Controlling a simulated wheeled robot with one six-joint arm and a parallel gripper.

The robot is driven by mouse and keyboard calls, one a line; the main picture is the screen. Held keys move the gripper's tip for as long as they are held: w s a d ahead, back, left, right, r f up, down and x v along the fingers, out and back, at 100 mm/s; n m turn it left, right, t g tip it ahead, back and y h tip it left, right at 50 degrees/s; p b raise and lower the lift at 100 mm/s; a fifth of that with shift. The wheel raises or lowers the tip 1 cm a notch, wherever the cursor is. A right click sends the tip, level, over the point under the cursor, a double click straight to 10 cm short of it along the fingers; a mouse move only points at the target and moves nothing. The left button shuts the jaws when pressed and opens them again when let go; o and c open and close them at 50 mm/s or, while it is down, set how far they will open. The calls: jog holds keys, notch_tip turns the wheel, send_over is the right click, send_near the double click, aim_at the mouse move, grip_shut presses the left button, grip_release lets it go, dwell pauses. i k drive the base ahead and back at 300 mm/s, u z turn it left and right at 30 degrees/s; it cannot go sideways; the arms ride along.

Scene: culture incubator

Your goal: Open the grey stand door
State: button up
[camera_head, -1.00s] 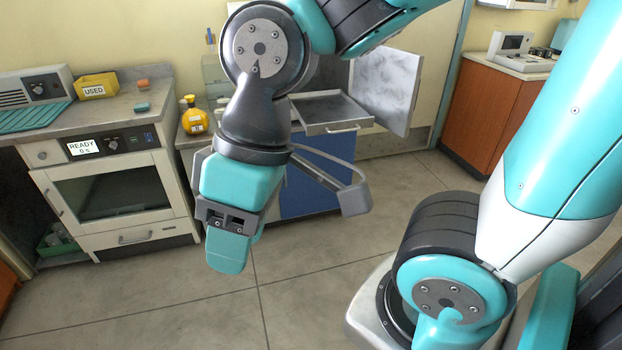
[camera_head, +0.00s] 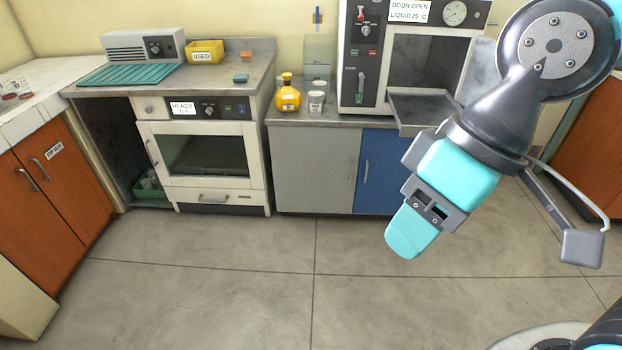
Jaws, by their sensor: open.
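The grey stand door (camera_head: 312,172) is the left front of the low cabinet under the incubator. It looks closed, flush beside the blue door (camera_head: 380,180). A small handle seems to sit near its right edge. My gripper (camera_head: 408,232) hangs in front of the blue door side, to the right of the grey door and apart from it, fingers pointing down. It is open and holds nothing visible; one finger mostly hides the other.
The incubator (camera_head: 372,60), its sign reading door open, stands on the cabinet with a shelf jutting out. A yellow bottle (camera_head: 287,98) and a white jar (camera_head: 316,103) stand on the worktop. An oven (camera_head: 205,160) is left of the cabinet. The floor in front is clear.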

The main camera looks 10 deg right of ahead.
aim_at(315, 168)
jog(key=z, duration=0.05)
jog(key=i, duration=1.45)
jog(key=u, duration=0.2)
